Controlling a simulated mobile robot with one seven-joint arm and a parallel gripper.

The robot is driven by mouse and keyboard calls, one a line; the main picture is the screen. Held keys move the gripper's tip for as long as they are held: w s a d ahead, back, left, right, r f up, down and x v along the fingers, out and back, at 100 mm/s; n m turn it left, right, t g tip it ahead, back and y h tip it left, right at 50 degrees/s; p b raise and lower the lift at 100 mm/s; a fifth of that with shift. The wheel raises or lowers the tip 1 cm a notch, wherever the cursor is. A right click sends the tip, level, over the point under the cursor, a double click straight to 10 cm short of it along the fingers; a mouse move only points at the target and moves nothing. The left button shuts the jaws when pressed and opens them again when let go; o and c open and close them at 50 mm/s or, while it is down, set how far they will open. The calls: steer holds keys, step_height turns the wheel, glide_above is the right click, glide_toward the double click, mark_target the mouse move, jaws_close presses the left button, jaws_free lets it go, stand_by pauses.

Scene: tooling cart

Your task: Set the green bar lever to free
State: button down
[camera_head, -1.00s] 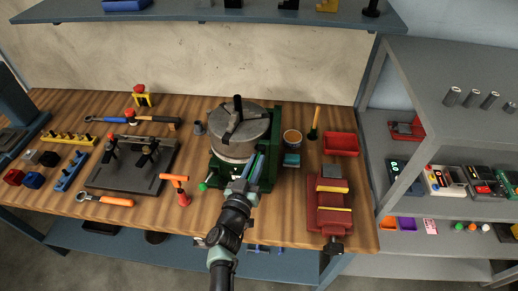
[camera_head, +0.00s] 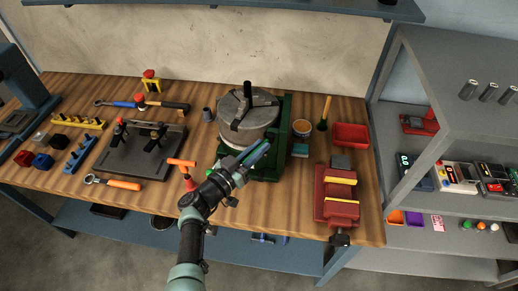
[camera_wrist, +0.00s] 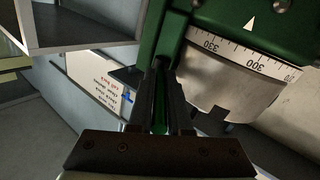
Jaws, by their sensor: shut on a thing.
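The rotary table has a green base (camera_head: 285,115) and a grey chuck (camera_head: 248,112) on top. My gripper (camera_head: 262,150) is at the front right of this base, just in front of the chuck. In the wrist view my gripper (camera_wrist: 161,95) is shut on a narrow green bar, the green bar lever (camera_wrist: 160,112), which lies lengthwise between the dark fingers. The green housing (camera_wrist: 262,30) and a white degree scale (camera_wrist: 245,58) marked 330 and 300 are close to the fingertips. In the head view the lever is hidden by my gripper.
An orange-handled T tool (camera_head: 184,172) stands left of my wrist. A red vise (camera_head: 337,200) with yellow strips is to the right. A round tin (camera_head: 301,128) and a red bin (camera_head: 350,135) are behind it. A dark fixture plate (camera_head: 140,150) is at left.

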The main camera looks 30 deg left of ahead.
steer(key=shift+r, duration=0.1)
steer(key=c, duration=0.9)
jaws_free()
steer(key=s+a+p, duration=0.1)
steer(key=s, duration=0.3)
steer(key=s+p, duration=0.1)
steer(key=s, duration=0.3)
steer(key=s+a, duration=0.1)
steer(key=s, duration=0.3)
steer(key=shift+s+a+p, duration=0.35)
steer(key=shift+p, duration=0.05)
